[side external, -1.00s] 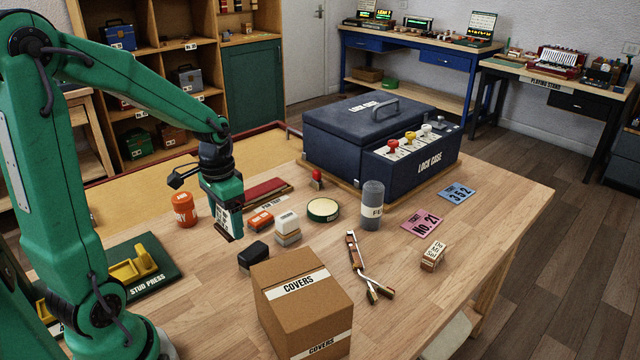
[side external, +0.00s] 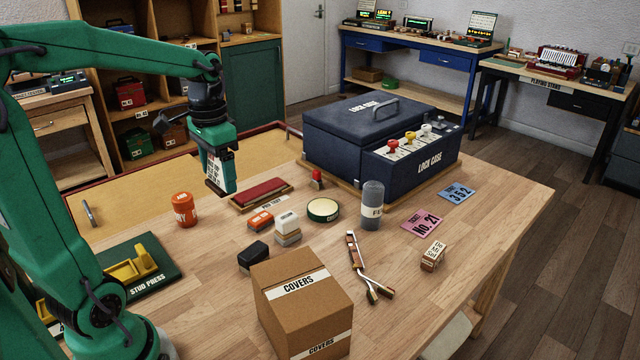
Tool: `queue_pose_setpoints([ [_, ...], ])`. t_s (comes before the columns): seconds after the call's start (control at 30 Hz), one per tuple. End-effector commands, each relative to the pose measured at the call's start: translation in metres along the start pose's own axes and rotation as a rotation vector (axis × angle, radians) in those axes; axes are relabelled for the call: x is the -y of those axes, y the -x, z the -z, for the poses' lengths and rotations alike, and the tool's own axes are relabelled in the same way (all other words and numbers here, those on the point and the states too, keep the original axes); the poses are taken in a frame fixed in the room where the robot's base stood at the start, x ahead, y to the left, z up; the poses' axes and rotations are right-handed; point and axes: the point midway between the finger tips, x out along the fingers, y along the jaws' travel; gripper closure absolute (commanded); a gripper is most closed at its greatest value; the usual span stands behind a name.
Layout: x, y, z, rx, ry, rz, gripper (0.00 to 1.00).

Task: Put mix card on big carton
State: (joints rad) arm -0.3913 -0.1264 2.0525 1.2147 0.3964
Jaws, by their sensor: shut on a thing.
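My gripper (side external: 222,188) is shut on a white card with dark print, which I take to be the mix card (side external: 213,167); its lettering is too small to read. The card hangs upright at the jaws, in the air above the table behind the orange can. The big carton (side external: 275,313) is a brown closed box with white COVERS labels, standing at the front of the table. Its flat top is bare apart from the label strip. My gripper is well behind and left of the carton, apart from it.
A grey bottle (side external: 372,206), round tin (side external: 323,210) and lock case (side external: 345,140) stand to the right.

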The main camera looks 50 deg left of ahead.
Motion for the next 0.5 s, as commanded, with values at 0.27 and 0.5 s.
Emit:
queue_pose_setpoints([
  [0.27, 0.000, 0.067, 0.000, -0.003, 0.000, 0.001, 0.45],
  [0.5, -0.011, 0.090, 0.003, 0.002, -0.045, -0.001, 0.45],
])
